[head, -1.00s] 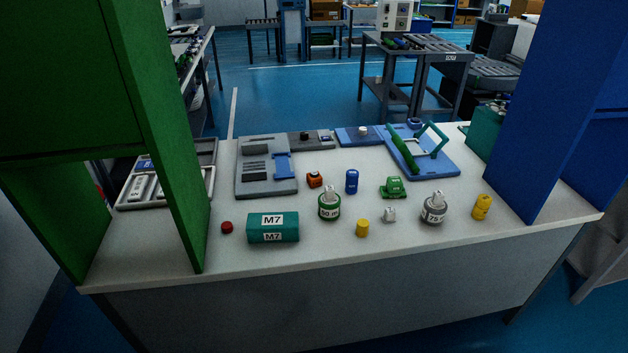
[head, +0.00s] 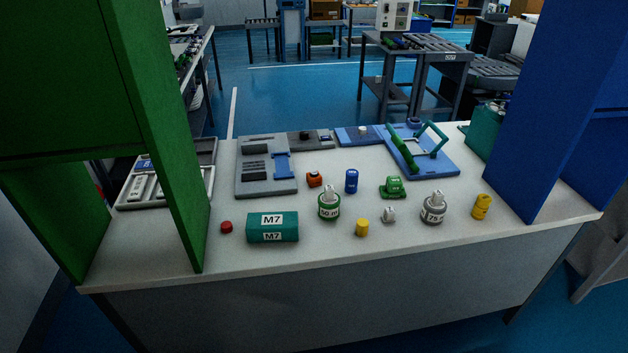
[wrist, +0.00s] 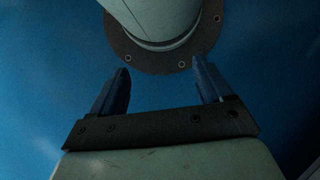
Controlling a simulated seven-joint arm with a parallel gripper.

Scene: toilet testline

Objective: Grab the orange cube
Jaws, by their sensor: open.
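The orange cube (head: 314,179) sits on the white table (head: 330,245) in the head view, with a dark mark on its top. It stands between the grey fixture plate on its left and a blue cylinder (head: 351,181) on its right, apart from both. My gripper (wrist: 158,76) shows only in the wrist view. Its two blue fingers are spread apart with nothing between them. The wrist view shows blue floor and a pale round part with a dark bolted flange beyond the fingers, and no cube.
A green-labelled weight (head: 329,205) and a teal M7 box (head: 272,227) stand in front of the cube. A green toy car (head: 392,187) is to the right. A green cabinet (head: 165,150) and a blue panel (head: 560,110) flank the table. The front strip is clear.

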